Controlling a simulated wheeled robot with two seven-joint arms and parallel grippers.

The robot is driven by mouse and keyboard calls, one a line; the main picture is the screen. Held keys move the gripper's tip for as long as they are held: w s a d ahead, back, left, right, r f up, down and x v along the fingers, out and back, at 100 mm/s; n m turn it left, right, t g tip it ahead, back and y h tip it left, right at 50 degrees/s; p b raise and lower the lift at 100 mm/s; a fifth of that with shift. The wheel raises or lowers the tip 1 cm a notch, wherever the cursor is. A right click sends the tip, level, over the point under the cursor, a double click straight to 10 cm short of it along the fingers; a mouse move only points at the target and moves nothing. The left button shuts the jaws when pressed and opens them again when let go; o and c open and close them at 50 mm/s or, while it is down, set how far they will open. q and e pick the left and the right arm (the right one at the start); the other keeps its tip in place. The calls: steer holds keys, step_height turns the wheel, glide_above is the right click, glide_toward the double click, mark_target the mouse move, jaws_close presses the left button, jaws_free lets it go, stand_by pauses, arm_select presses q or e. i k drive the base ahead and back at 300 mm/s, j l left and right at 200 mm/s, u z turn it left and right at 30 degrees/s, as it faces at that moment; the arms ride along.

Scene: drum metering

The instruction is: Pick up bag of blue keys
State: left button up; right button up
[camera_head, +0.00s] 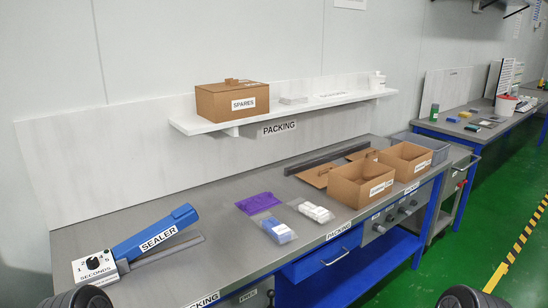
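The bag of blue keys (277,230) looks like a clear flat bag with a blue block of contents. It lies flat on the grey packing bench (215,250), near the front edge. A similar clear bag with white contents (316,211) lies just to its right, and a purple item (259,203), perhaps a cloth or pouch, lies just behind it. Neither of my grippers shows. Only dark rounded parts, likely of my own arms, show at the bottom left and bottom right corners.
A blue-handled sealer (150,238) stands at the bench's left. Two open cardboard boxes (358,186) (407,161) stand to the right of the bags. A shelf (290,110) with a closed SPARES box (232,101) is above. Bare bench lies between the sealer and bags.

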mark_target(279, 231)
steer(key=i+l, duration=0.2)
steer(key=l, duration=0.15)
steer(key=i+l+u, duration=0.15)
steer(key=l, duration=0.2)
steer(key=i+l, duration=0.2)
steer(key=l, duration=0.2)
steer(key=i+l+u, duration=0.15)
steer(key=l, duration=0.2)
steer(key=i+l, duration=0.2)
steer(key=l, duration=0.2)
steer(key=i+l+u, duration=0.15)
steer(key=l, duration=0.25)
steer(key=i+l, duration=0.15)
steer(key=l, duration=0.3)
steer(key=i+l+u, duration=0.15)
steer(key=l, duration=0.25)
